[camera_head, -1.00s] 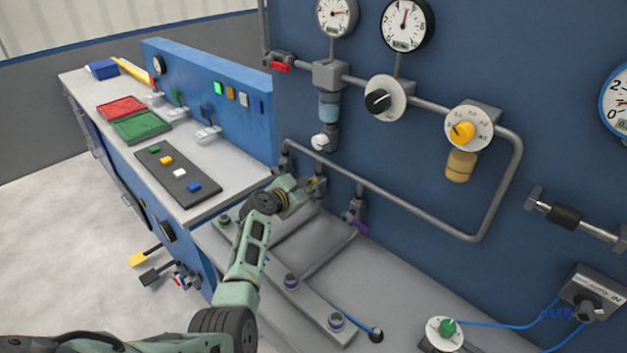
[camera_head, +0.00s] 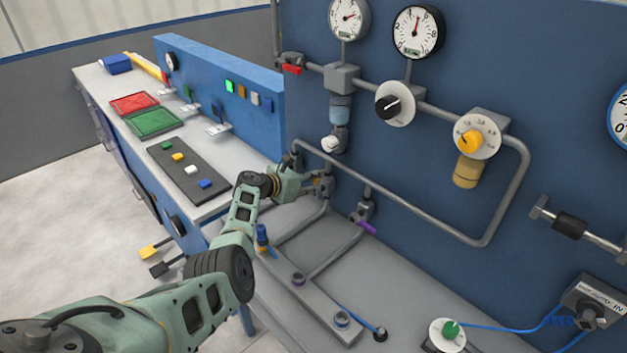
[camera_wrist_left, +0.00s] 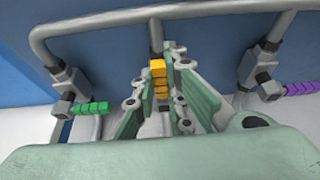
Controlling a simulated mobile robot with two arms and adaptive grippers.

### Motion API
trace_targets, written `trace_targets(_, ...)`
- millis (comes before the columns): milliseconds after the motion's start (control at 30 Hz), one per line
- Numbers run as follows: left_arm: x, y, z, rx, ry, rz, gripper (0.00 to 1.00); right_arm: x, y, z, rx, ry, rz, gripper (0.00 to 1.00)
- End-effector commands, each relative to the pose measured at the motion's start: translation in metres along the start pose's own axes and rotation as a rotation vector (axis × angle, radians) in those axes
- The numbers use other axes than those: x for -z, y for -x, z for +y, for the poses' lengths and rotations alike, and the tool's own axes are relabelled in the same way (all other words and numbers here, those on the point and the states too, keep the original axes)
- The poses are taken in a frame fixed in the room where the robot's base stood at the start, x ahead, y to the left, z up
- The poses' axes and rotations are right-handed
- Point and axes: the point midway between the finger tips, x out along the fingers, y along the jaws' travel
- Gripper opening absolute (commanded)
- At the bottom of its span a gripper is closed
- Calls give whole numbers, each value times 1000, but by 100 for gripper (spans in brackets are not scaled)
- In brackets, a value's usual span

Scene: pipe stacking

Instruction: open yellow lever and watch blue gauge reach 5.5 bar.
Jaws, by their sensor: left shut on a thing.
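The yellow lever (camera_wrist_left: 159,72) is between the two green fingers of my left gripper (camera_wrist_left: 160,98) in the left wrist view. In the head view my left gripper (camera_head: 312,184) is at the lower pipe by the wall panel, shut on the lever, which is mostly hidden there. How far the lever is turned cannot be told. The blue-rimmed gauge (camera_head: 619,118) is cut off at the right edge of the head view. Its needle and reading cannot be made out. My right gripper is not in view.
A green lever (camera_wrist_left: 92,108) and a purple lever (camera_wrist_left: 300,88) flank the yellow one. A bent grey pipe (camera_head: 430,222) runs above. Two white gauges (camera_head: 417,32) and a yellow knob (camera_head: 470,141) are higher up. A workbench (camera_head: 110,90) stands at the left.

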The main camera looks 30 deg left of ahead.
Motion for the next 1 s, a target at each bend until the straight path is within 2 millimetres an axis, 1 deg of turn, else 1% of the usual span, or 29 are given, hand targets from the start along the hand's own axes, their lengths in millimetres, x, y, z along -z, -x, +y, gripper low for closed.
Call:
trace_targets(333, 2, 0, 0, 2, 6, 4, 0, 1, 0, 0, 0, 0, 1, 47)
trace_targets(367, 2, 0, 0, 2, 6, 4, 13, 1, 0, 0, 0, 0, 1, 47)
trace_targets(567, 2, 0, 0, 1, 4, 3, 30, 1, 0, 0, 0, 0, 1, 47)
trace_targets(867, 1, 0, 0, 1, 3, 1, 30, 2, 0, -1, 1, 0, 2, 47)
trace_targets(1000, 2, 5, 0, 0, 3, 1, 30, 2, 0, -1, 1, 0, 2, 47)
